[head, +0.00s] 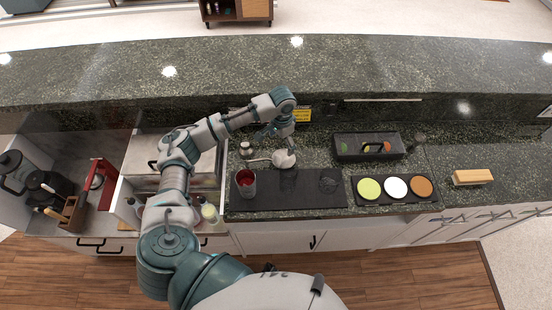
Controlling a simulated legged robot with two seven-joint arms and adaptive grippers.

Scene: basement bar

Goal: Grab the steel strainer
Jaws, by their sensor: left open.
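A small, pale metallic round piece with a thin handle pointing left, which looks like the steel strainer (284,159), lies on the dark counter at the back edge of a black mat (310,201). My left gripper (288,147) reaches down from above, right over the round end. It is open, and its fingers partly cover the far side of the piece. I cannot tell whether they touch it. My right gripper is out of view.
A red-lined tin (245,183), a dark glass (288,181) and a dark round item (329,185) stand on the mat. A small metal jar (245,149) is behind left. A black garnish box (367,155) and a tray of coloured discs (395,200) are to the right.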

